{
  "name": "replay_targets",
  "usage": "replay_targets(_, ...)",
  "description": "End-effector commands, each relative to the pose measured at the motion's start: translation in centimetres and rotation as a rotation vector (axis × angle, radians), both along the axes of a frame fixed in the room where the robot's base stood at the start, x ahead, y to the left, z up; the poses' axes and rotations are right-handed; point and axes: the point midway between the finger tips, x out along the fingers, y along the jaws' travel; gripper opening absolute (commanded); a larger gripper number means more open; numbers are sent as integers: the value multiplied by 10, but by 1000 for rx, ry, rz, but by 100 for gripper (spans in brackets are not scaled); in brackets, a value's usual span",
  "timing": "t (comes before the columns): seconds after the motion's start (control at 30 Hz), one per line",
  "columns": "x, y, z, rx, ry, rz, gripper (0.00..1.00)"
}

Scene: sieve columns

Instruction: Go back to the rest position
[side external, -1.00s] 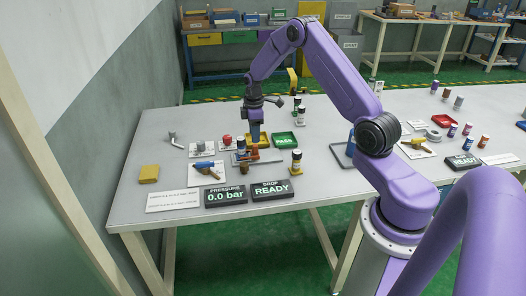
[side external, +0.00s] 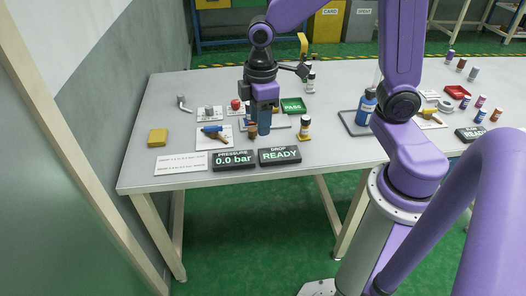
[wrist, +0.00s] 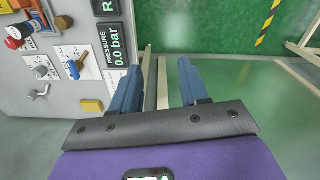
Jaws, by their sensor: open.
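My gripper (side external: 264,124) points down over the front part of the workbench (side external: 350,165) in the side external view. It hides part of the small items behind it. In the wrist view my gripper (wrist: 160,85) has two blue fingers spread apart with nothing between them. The bench edge and green floor show beyond them.
A pressure display (side external: 234,160) reads 0.0 bar and a drop display (side external: 280,156) reads READY.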

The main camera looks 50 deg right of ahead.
Motion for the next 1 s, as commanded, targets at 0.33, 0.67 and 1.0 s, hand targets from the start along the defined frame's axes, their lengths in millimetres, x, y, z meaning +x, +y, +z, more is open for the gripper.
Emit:
replay_targets(0.33,-134,6,21,12,-2,93,45)
replay_targets(0.67,-178,-10,21,15,1,121,45)
replay_targets(1.0,-178,-9,21,14,1,120,45)
